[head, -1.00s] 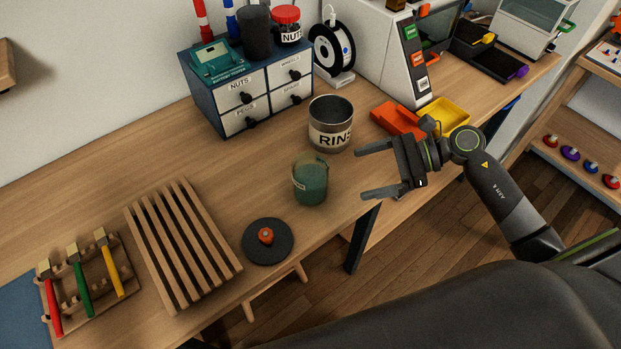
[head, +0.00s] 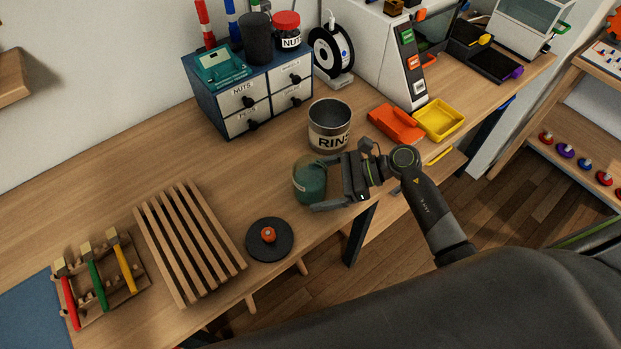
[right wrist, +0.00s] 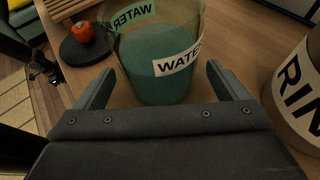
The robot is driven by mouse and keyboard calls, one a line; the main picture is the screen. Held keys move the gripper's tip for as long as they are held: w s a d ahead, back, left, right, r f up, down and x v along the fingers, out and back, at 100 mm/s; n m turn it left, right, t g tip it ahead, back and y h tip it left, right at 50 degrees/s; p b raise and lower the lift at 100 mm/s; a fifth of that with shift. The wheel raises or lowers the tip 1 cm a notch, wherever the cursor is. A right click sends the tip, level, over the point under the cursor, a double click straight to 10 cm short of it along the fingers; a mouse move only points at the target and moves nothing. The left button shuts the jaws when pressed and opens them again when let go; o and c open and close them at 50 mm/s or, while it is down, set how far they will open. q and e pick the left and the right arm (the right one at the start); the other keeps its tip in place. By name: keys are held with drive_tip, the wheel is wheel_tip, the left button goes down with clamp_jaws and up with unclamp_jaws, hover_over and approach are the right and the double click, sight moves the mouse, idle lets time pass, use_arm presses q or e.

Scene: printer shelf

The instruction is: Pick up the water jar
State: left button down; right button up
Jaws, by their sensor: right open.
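The water jar (head: 308,182) is a greenish see-through jar with a white label, upright on the wooden table near its front edge. In the right wrist view the jar (right wrist: 160,60) reads WATER and holds teal liquid. My right gripper (head: 316,182) comes from the right and is open, its fingers reaching to either side of the jar. In the right wrist view the gripper (right wrist: 158,85) has one finger left and one right of the jar's lower part, with gaps showing. The left gripper is not in view.
A metal RINSE pot (head: 330,128) stands just behind the jar; it shows at right in the wrist view (right wrist: 302,95). A black disc with an orange knob (head: 270,241) lies to the left front. A slatted wooden rack (head: 190,243), drawers (head: 251,105) and an orange tray (head: 396,124) are around.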

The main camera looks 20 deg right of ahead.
drive_tip(key=shift+p+x, duration=0.3)
drive_tip(key=shift+x, duration=1.15)
drive_tip(key=shift+d, duration=0.1)
drive_tip(key=shift+c, duration=0.2)
drive_tip(key=shift+r, duration=0.1)
drive_tip(key=c, duration=1.2)
drive_tip(key=shift+c, duration=0.6)
drive_tip(key=shift+r, duration=0.15)
